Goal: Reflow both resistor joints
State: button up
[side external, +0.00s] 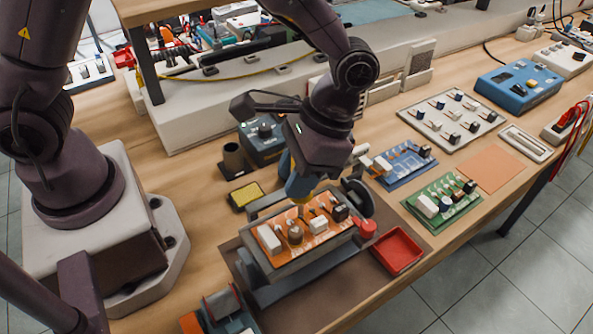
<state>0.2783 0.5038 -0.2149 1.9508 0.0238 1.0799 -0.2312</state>
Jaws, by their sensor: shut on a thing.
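My gripper (299,168) points down over the orange circuit board and is shut on a blue-handled tool (298,186), likely a soldering iron. The tool's lower end is near the back edge of the board; I cannot tell whether its tip touches. The orange board (275,254) carries white, brown and black parts and sits in a grey holder (282,290) on a dark mat (345,312). The resistor and its joints are too small to make out, and the gripper partly hides the board's back side.
A yellow sponge tray (245,196), a dark cup stand (233,160) and a blue-grey station (262,138) stand behind the board. A red tray (397,250), green board (441,202) and blue board (403,164) lie to the right. A wire spool (222,303) is in front.

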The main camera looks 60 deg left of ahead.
jog(key=shift+f, duration=0.5)
dwell(2.9)
jog(key=shift+r, duration=2.35)
jog(key=shift+w+f, duration=0.6)
jog(key=shift+f, duration=0.35)
jog(key=shift+w+f, duration=0.55)
jog(key=shift+f, duration=0.35)
jog(key=shift+f, duration=0.45)
